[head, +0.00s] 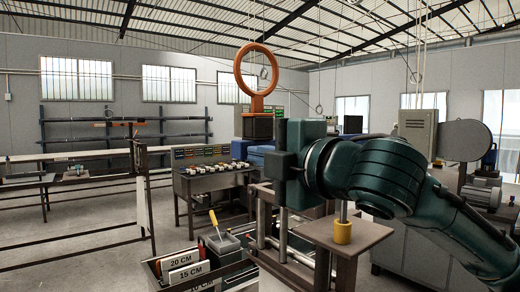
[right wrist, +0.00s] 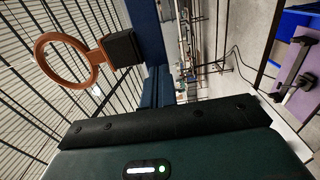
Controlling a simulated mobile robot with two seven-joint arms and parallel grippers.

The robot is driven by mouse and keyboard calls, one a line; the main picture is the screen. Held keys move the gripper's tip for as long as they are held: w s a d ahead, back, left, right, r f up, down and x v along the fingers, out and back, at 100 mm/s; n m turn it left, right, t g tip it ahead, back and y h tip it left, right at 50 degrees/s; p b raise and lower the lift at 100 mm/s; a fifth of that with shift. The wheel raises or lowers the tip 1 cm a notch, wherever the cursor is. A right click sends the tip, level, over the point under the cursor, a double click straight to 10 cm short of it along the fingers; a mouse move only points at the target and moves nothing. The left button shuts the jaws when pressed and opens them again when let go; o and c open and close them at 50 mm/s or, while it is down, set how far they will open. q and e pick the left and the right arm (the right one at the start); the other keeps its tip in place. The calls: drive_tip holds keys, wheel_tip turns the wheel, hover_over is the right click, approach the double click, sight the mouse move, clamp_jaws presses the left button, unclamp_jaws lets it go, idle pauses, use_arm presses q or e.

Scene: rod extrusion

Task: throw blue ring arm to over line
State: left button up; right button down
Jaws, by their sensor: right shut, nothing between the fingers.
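I see no blue ring and cannot make out a line on the floor. An upright orange ring (head: 257,75) stands on a dark block in the middle of the head view; the right wrist view shows it sideways (right wrist: 45,65) at the upper left. My right gripper (head: 281,165) is dark green, raised in front of the machines, shut and empty. It appears apart from the orange ring, below and right of it in the picture. In the right wrist view its black edge and green body fill the lower part. My left gripper is not in view.
A small brown table (head: 375,234) with a yellow cylinder (head: 342,232) on it stands under my right arm. A black crate (head: 158,279) with "20 CM" and "15 CM" signs is at the bottom. A control desk (head: 215,184) stands behind. Floor at left is open beyond a frame.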

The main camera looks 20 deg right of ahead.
drive_tip(key=shift+w, duration=0.25)
drive_tip(key=shift+w+a, duration=0.15)
drive_tip(key=shift+a, duration=0.05)
